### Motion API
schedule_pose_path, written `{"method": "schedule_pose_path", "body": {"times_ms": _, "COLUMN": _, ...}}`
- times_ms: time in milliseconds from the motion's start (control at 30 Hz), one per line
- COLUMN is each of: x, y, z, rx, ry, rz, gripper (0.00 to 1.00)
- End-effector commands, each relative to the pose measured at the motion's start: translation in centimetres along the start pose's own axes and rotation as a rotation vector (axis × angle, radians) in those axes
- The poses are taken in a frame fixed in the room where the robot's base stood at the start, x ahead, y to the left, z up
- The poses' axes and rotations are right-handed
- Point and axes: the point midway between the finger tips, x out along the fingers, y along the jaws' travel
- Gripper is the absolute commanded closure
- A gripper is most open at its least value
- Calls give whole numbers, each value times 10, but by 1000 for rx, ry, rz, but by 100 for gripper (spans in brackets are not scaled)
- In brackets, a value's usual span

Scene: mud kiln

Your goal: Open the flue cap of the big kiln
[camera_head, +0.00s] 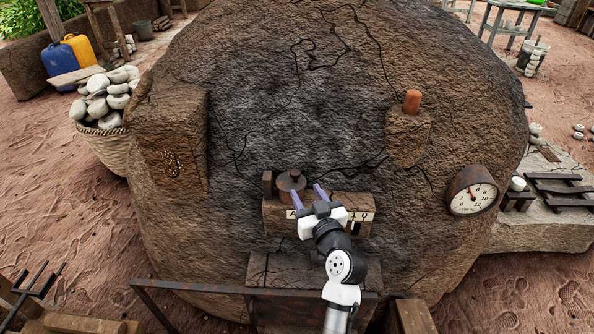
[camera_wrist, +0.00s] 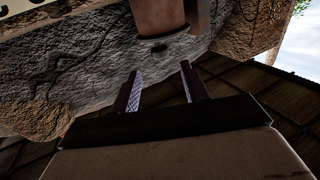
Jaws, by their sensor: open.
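The big kiln (camera_head: 330,90) is a large, cracked mud dome filling the middle of the head view. A ledge (camera_head: 272,222) with a lettered white strip stands out from its front. A round brown lid-like piece (camera_head: 291,180), which looks like the flue cap, sits on this ledge. My gripper (camera_head: 307,189) is open and empty, with its fingers pointing at the ledge just right of this piece. In the wrist view my gripper (camera_wrist: 160,72) is open below a brown cylindrical piece (camera_wrist: 158,14), apart from it. I cannot tell whether this is the same piece.
An orange peg (camera_head: 412,101) stands on a mud block (camera_head: 407,138) at the upper right. A round dial (camera_head: 472,191) is at the right. A mud box (camera_head: 178,135) juts out at the left, beside a basket of stones (camera_head: 108,148). A metal rail (camera_head: 200,288) runs across the front.

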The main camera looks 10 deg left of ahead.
Motion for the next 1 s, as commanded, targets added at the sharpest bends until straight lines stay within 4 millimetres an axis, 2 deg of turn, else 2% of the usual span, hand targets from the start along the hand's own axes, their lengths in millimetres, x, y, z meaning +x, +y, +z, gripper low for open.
{"method": "schedule_pose_path", "body": {"times_ms": 33, "x": 12, "y": -1, "z": -4, "rx": -2, "ry": 0, "rz": -2, "gripper": 55}}
{"method": "schedule_pose_path", "body": {"times_ms": 200, "x": 48, "y": 0, "z": -4, "rx": 0, "ry": 1, "rz": -1, "gripper": 55}}
{"method": "schedule_pose_path", "body": {"times_ms": 400, "x": 78, "y": -1, "z": -2, "rx": 0, "ry": 1, "rz": -1, "gripper": 55}}
{"method": "schedule_pose_path", "body": {"times_ms": 600, "x": 89, "y": 0, "z": -1, "rx": -1, "ry": 0, "rz": 1, "gripper": 55}}
{"method": "schedule_pose_path", "body": {"times_ms": 867, "x": 90, "y": 0, "z": 0, "rx": 0, "ry": 1, "rz": 1, "gripper": 55}}
{"method": "schedule_pose_path", "body": {"times_ms": 1000, "x": 90, "y": 0, "z": -1, "rx": 0, "ry": 1, "rz": 1, "gripper": 73}}
